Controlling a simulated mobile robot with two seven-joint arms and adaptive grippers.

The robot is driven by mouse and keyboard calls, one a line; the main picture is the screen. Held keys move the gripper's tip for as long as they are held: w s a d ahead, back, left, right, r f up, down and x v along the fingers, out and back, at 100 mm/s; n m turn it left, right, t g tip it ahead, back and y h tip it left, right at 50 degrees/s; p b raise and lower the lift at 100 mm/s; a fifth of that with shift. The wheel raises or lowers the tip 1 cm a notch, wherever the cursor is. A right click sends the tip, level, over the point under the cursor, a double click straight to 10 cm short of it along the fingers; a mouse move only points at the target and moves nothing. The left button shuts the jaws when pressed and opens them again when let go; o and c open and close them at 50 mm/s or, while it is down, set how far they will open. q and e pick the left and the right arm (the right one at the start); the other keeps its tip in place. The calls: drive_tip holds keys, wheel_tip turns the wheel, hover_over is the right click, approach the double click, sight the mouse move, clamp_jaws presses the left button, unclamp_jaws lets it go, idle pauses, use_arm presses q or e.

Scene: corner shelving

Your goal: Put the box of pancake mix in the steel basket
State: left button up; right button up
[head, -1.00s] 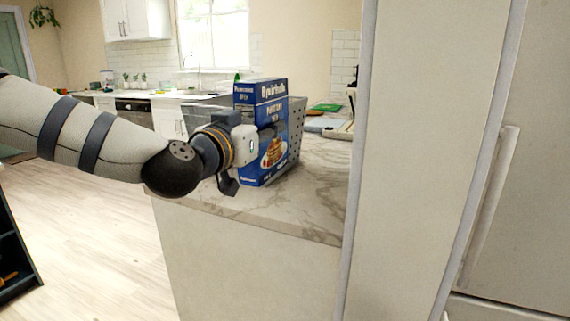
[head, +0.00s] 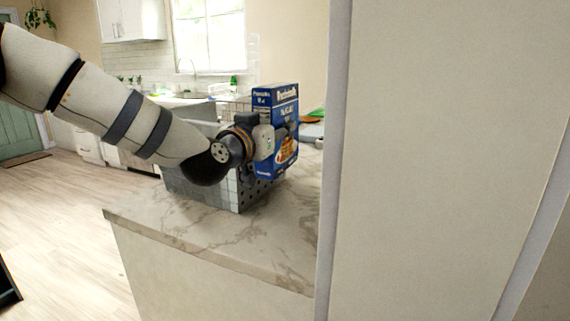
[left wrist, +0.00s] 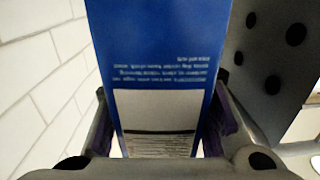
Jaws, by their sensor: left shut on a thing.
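The blue box of pancake mix (head: 287,118) is upright at the right end of the steel basket in the head view. My left gripper (head: 268,142) is shut on it from the left. In the left wrist view, the box (left wrist: 160,50) fills the middle between the two fingers of my gripper (left wrist: 158,125). The steel basket (head: 246,190), grey with round holes, stands on the counter, partly hidden behind my left arm. Its perforated wall (left wrist: 268,60) shows right of the box in the wrist view. I cannot tell whether the box's bottom is inside the rim. My right gripper is out of view.
The marble counter (head: 200,232) has free room in front of the basket. A tall pale panel (head: 430,160) closes off the right side. Flat items (head: 312,130) lie on the counter behind the box. A window and sink area are farther back.

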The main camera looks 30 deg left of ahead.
use_arm(q)
drive_tip(key=w+f, duration=0.1)
drive_tip(key=w, duration=0.1)
drive_tip(key=w+a+f, duration=0.1)
drive_tip(key=w+f, duration=0.1)
drive_tip(key=shift+w+f+b, duration=0.15)
drive_tip(key=shift+w+b, duration=0.15)
drive_tip(key=shift+b, duration=0.1)
drive_tip(key=w+f, duration=0.1)
drive_tip(key=w+f+b, duration=0.1)
drive_tip(key=w+f, duration=0.1)
drive_tip(key=f, duration=0.1)
drive_tip(key=shift+a, duration=0.25)
drive_tip(key=f, duration=0.2)
drive_tip(key=w+f+b, duration=0.1)
drive_tip(key=f, duration=0.1)
drive_tip(key=shift+w+a+f, duration=0.1)
drive_tip(key=shift+w+a, duration=0.05)
drive_tip(key=shift+w, duration=0.05)
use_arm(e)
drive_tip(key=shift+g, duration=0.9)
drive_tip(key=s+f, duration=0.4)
use_arm(q)
drive_tip(key=o, duration=0.7)
drive_tip(key=shift+o, duration=0.2)
